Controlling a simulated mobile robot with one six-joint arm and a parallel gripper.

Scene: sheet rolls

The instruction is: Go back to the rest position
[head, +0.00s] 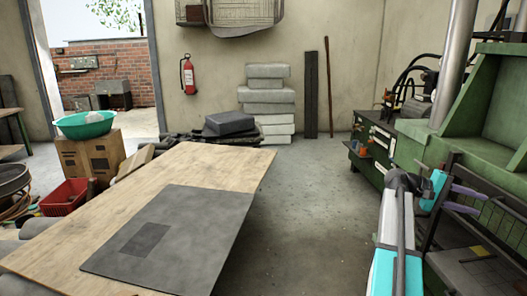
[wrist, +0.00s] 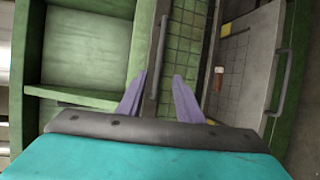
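My gripper (head: 475,201) is at the right of the head view, at the end of my turquoise and grey arm. Its two purple fingers point right, toward the green machine (head: 479,100). In the wrist view my gripper (wrist: 160,84) has its fingers well apart, with nothing held between them. Behind the fingers are a green grid surface (wrist: 189,50) and a thin dark bar. I cannot tell how far the fingertips are from them.
A wooden table (head: 190,165) with a dark grey sheet (head: 195,225) fills the left front. A grey panel with a handle (wrist: 250,65) is close to the fingers' right in the wrist view. Clear floor (head: 310,190) lies between table and machine.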

